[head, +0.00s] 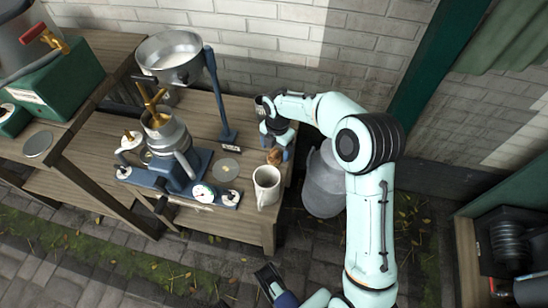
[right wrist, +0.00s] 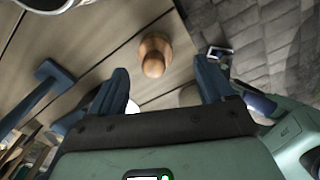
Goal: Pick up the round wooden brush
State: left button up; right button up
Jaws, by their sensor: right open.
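The round wooden brush (head: 274,157), a small brown knob-shaped thing, stands on the wooden table near its right end. It also shows in the right wrist view (right wrist: 155,53), with a round knob on a wider base. My right gripper (head: 277,144) is open and reaches down close to the brush. In the right wrist view my right gripper (right wrist: 161,68) has its fingers spread, with the brush beyond and between the tips, not gripped. My left gripper (head: 268,280) is low at the bottom of the head view, away from the table; its jaw opening is unclear.
A white mug (head: 266,186) stands just in front of the brush. A blue stand (head: 216,95) is to its left. A blue-based machine (head: 167,160) fills the table's left part. A grey metal can (head: 323,185) stands beyond the table's right end.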

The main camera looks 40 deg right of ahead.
aim_at(274, 151)
jog(key=f, duration=0.1)
jog(key=f+b, duration=0.1)
jog(key=f, duration=0.3)
jog(key=shift+w+a, duration=0.1)
jog(key=shift+w, duration=0.25)
jog(key=c, duration=1.1)
pick_arm(q)
jog(key=shift+w+a+f+t, duration=0.2)
jog(key=shift+w+a+f, duration=0.05)
jog(key=shift+w+f, duration=0.25)
jog(key=shift+w+a+f+t, duration=0.25)
jog(key=shift+w+f, duration=0.1)
jog(key=shift+w, duration=0.25)
jog(key=s+d+r+g+p, duration=0.2)
jog(key=s+r+p, duration=0.2)
jog(key=s+r, duration=0.1)
jog(key=shift+s, duration=0.2)
pick_arm(e)
notch_tip(274, 151, up, 20)
jog(key=shift+r, duration=0.1)
pick_arm(q)
jog(key=shift+d, duration=0.1)
jog(key=shift+r, duration=0.1)
pick_arm(e)
jog(key=shift+o, duration=0.4)
